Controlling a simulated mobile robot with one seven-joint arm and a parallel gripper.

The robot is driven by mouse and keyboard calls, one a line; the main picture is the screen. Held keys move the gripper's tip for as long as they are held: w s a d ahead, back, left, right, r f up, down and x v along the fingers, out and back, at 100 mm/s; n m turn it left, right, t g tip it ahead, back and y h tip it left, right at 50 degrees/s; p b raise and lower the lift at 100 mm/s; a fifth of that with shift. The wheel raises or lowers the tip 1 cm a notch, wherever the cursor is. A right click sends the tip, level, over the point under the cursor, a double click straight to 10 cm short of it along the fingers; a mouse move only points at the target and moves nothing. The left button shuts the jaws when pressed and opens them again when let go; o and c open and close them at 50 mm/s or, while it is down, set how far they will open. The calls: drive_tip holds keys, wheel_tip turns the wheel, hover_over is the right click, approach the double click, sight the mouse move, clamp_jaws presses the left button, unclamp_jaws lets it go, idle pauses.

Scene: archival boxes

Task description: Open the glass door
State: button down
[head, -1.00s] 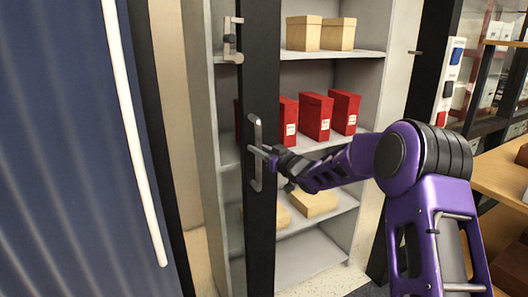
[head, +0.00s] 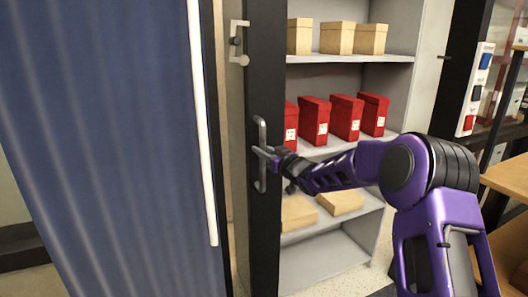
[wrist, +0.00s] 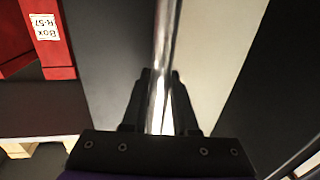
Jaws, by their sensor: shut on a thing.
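The glass door (head: 262,90) shows in the head view as a dark upright frame, seen nearly edge-on, standing ajar in front of the shelf cabinet. A metal bar handle (head: 262,178) is fixed to the frame. My gripper (head: 268,155) is at the middle of this handle, its fingers closed around the bar. In the wrist view the handle (wrist: 165,50) runs between the two dark fingers of my gripper (wrist: 160,105). A small latch piece (head: 237,42) sits higher up beside the frame. The glass pane itself is hard to make out.
Shelves behind the door hold several red boxes (head: 345,116) and tan boxes (head: 338,38). A blue ribbed panel (head: 110,130) with a white bar (head: 201,120) stands close on the left. A wooden table (head: 508,180) is at the right. Some floor shows below.

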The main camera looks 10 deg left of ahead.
drive_tip(key=shift+s+a, duration=0.1)
drive_tip(key=shift+a, duration=0.05)
drive_tip(key=c, duration=0.7)
unclamp_jaws()
drive_tip(key=v, duration=1.7)
drive_tip(key=shift+s+r, duration=0.1)
drive_tip(key=shift+s, duration=0.05)
